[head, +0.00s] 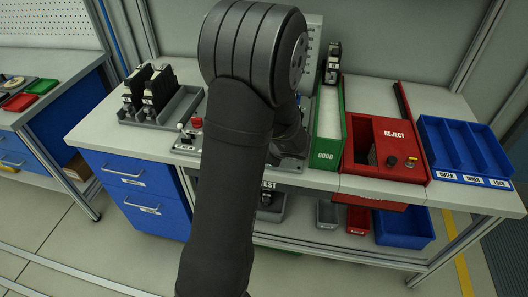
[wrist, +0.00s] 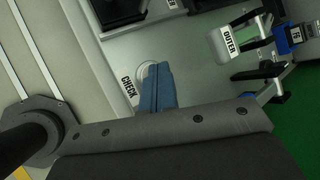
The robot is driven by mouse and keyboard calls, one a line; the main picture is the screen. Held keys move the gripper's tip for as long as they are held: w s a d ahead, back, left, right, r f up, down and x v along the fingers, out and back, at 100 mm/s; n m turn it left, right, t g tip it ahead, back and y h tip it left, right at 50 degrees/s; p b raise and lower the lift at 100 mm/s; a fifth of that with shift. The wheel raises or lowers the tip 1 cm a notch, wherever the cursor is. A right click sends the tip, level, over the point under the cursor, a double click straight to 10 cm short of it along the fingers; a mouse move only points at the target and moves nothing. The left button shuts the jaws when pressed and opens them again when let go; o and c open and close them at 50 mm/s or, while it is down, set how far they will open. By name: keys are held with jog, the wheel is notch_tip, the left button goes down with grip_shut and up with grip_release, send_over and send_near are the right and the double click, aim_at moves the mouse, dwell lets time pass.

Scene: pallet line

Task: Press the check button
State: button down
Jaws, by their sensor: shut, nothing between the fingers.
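The check button (wrist: 144,69) is a pale round button on a grey plate in the wrist view, with the label CHECK (wrist: 128,88) beside it. My gripper (wrist: 157,70) has blue fingers, shut together with nothing between them. The fingertips overlap the right side of the button in this view. I cannot tell whether they touch it. In the head view my arm covers the gripper and the button area.
A clamp-like fixture marked OUTER (wrist: 228,42) stands right of the fingers. In the head view, a grey rack (head: 184,107) holds dark parts at left, a red button (head: 196,122) sits nearby, and the green GOOD chute (head: 324,150), red REJECT box (head: 391,132) and blue bin (head: 452,131) stand right.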

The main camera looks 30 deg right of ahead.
jog(key=shift+r, duration=0.95)
jog(key=shift+r, duration=0.1)
jog(key=shift+r, duration=2.4)
jog(key=shift+f, duration=0.1)
